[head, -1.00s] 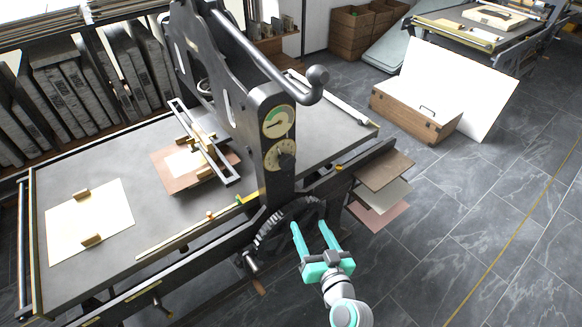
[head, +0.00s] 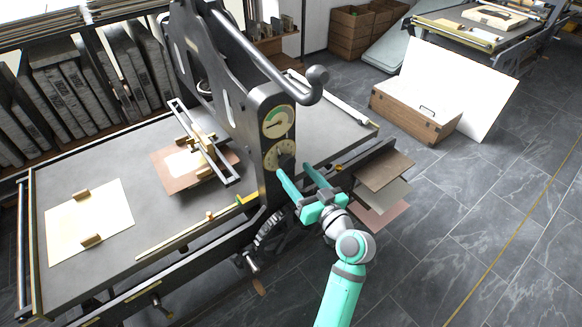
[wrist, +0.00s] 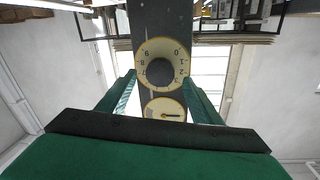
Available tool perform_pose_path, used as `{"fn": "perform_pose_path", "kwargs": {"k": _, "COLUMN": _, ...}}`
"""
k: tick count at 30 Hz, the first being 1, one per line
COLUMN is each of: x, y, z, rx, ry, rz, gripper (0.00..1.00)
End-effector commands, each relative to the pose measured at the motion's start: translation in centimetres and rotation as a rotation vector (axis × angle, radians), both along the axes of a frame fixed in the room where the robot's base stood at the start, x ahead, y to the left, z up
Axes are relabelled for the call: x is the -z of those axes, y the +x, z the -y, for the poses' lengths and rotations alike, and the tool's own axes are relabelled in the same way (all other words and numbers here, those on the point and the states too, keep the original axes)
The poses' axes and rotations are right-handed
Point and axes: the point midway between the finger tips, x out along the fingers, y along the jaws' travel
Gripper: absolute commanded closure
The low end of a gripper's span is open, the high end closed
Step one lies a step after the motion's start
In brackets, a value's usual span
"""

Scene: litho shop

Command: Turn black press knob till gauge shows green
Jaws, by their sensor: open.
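The black knob (head: 283,158) sits on a cream numbered dial on the press's dark upright. In the wrist view the round knob (wrist: 160,72) is upside down, between my finger lines and untouched. The gauge (head: 277,122) is just above the dial and has a green band. It shows below the knob in the wrist view (wrist: 166,110), with its needle lying sideways; whether the needle meets green is too small to tell. My gripper (head: 294,169) is open and empty, fingers pointing at the knob from the front, with a finger to each side.
The press bed (head: 110,165) spreads left of the upright. A lever with a ball end (head: 317,75) juts out above the gauge. A toothed wheel (head: 268,232) is below, and coloured plates (head: 385,170) stick out at right.

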Motion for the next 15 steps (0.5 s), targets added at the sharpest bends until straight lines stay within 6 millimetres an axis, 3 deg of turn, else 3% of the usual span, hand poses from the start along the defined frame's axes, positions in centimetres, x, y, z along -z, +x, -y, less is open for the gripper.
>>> {"fn": "perform_pose_path", "kwargs": {"k": 6, "x": 0.0, "y": 2.3, "z": -1.4, "rx": -0.001, "ry": 0.000, "rz": -0.001, "gripper": 0.41}}
{"fn": "perform_pose_path", "kwargs": {"k": 15, "x": 0.0, "y": 2.9, "z": -1.7, "rx": 0.000, "ry": 0.001, "rz": -0.001, "gripper": 0.41}}
